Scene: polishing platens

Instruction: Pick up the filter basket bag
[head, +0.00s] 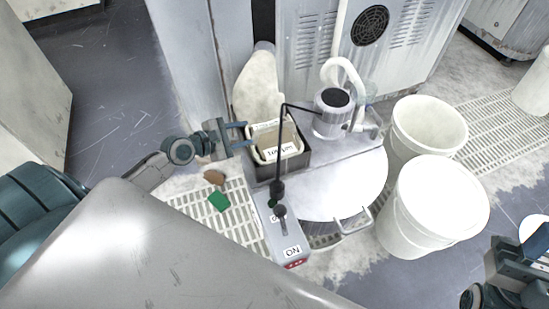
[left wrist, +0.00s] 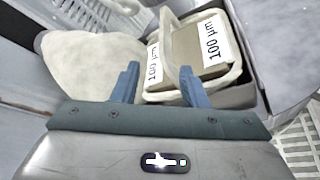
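The filter basket bag (head: 276,140) is a cream, open-topped bag with a rim and handle and white "100 µm" labels. It sits in a dark square box (head: 286,167) beside the polishing machine. In the left wrist view the bag (left wrist: 201,55) is just ahead of my fingers. My left gripper (head: 247,134) is open at the bag's left side. Its two blue fingers (left wrist: 159,70) are apart with the bag's near rim close by. I cannot tell whether they touch it. My right gripper (head: 538,243) is partly cut off at the lower right, away from the bag.
A plump cream sack (head: 258,88) stands behind the box. A round white platen (head: 345,185) and a grey motor (head: 332,113) are right of it. Two white buckets (head: 432,208) stand farther right. A thin black arm (head: 282,130) rises close by. A green piece (head: 218,201) lies on the grating.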

